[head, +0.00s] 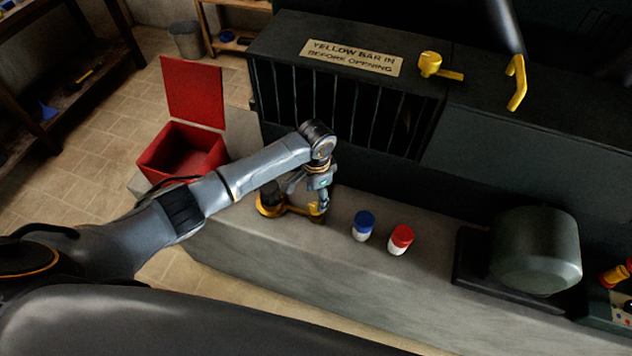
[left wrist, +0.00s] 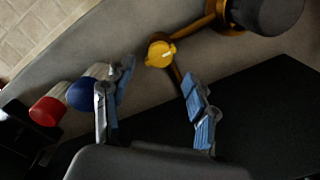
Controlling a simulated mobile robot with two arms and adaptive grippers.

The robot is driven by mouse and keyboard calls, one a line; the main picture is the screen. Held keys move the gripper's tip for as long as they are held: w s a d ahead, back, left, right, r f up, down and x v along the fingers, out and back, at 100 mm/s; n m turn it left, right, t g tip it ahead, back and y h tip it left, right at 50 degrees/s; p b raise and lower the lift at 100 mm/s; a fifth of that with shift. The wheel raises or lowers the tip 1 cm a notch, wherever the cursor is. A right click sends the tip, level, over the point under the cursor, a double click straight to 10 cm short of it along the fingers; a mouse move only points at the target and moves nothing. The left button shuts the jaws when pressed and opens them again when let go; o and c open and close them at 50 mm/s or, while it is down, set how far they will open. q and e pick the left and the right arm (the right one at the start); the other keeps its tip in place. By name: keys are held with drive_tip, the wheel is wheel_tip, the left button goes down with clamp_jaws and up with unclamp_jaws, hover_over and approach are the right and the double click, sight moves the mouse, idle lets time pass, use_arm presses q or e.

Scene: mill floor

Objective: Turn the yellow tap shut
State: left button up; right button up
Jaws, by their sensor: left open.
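The yellow tap, a round yellow knob (left wrist: 160,54), shows in the left wrist view on a brass pipe. The pipe joins a brass base under a dark cylinder (left wrist: 268,12). In the head view this brass and dark fitting (head: 271,201) stands on the grey ledge; my left gripper (head: 321,205) is over its right end and hides the knob there. In the left wrist view my left gripper (left wrist: 157,76) is open, with the knob just beyond and between its fingertips. I see no contact. My right gripper is not in view.
A blue-capped jar (head: 363,225) and a red-capped jar (head: 400,239) stand on the ledge (head: 300,255), right of the gripper. The dark barred machine (head: 345,105) rises behind, with a yellow bar (head: 432,66) on top. A red open box (head: 182,150) is at left.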

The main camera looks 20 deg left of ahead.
sight(316, 207)
use_arm(q)
wheel_tip(316, 207, up, 6)
drive_tip(key=shift+r, duration=0.25)
drive_tip(key=shift+s, duration=0.1)
idle(0.4)
